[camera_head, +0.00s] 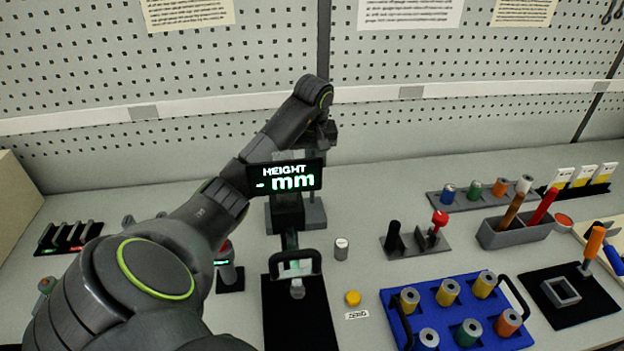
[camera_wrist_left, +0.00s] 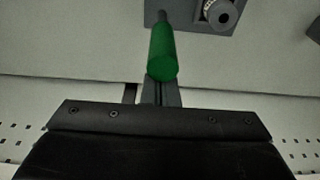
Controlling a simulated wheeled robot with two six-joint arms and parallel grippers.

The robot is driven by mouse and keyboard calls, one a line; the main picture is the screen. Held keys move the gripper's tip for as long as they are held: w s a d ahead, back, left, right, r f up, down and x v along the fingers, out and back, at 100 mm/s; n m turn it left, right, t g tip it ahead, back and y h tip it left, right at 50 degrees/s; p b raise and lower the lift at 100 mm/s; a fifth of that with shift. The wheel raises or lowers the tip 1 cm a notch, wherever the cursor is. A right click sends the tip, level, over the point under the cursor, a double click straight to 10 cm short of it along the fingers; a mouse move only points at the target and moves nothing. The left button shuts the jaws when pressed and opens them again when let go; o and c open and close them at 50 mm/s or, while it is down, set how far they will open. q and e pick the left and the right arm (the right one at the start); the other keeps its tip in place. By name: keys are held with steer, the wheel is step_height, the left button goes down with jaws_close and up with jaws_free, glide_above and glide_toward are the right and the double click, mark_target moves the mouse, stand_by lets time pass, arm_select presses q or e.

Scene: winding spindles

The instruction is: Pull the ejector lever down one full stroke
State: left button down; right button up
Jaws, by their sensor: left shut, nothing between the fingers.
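A green cylindrical handle (camera_wrist_left: 163,52), which appears to be the ejector lever's grip, shows on a thin dark rod in the left wrist view. It is not clearly visible in the head view. My left gripper (camera_wrist_left: 154,93) is shut and empty, its narrow fingers at the near end of the green handle; I cannot tell whether they touch it. My right gripper is not in view.
A black press-like stand (camera_head: 298,320) with a looped handle stands in front of the display. A blue tray (camera_head: 457,345) of spools, a grey pen holder (camera_head: 515,234) and a red-knobbed stand (camera_head: 438,222) lie to the right. A perforated wall (camera_head: 460,65) closes the back.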

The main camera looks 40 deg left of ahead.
arm_select(q)
steer(key=shift+w+a+f, duration=0.1)
steer(key=shift+w+a, duration=0.05)
steer(key=shift+a, duration=0.05)
steer(key=shift+w+a+f+b, duration=0.15)
steer(key=shift+w+a+b, duration=0.2)
steer(key=shift+b, duration=0.15)
steer(key=shift+a, duration=0.15)
steer(key=shift+w, duration=0.1)
step_height(320, 180, up, 9)
steer(key=p, duration=0.5)
steer(key=shift+w+a+p, duration=0.25)
steer(key=shift+a+p, duration=0.1)
steer(key=shift+a, duration=0.05)
stand_by(0.3)
